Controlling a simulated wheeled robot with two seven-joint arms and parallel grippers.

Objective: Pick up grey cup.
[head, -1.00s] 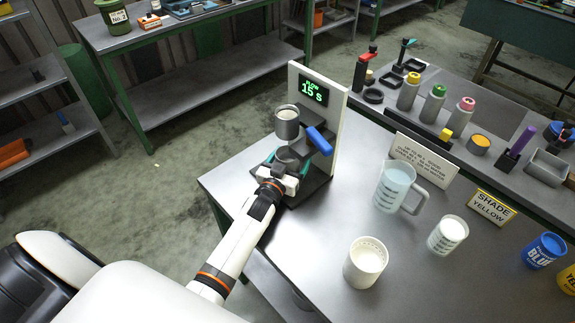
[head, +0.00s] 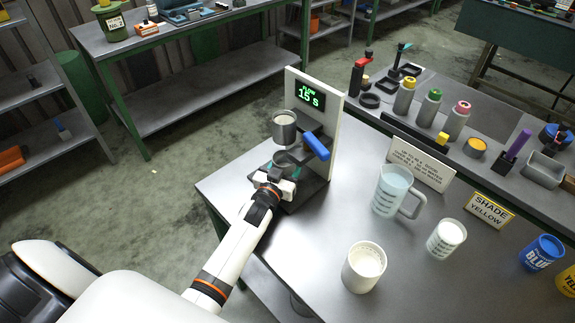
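A dispensing machine stands at the left of the table, with a display reading 15 S and a blue handle. A grey metal cup-like vessel (head: 284,128) with pale contents sits high on it. A lower grey cup (head: 285,160) sits beneath, partly hidden by the upper vessel and my gripper. My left gripper (head: 274,172) is at the machine's base, right at the lower cup. Its teal fingertips are small and partly hidden, so I cannot tell if they touch the cup or how far they are closed. My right gripper is not in view.
On the table to the right are a white cup (head: 364,267), a clear jug of pale blue liquid (head: 391,190), a smaller beaker (head: 446,238) and a blue pot (head: 541,252). Several capped bottles stand behind, beyond a white sign (head: 420,165).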

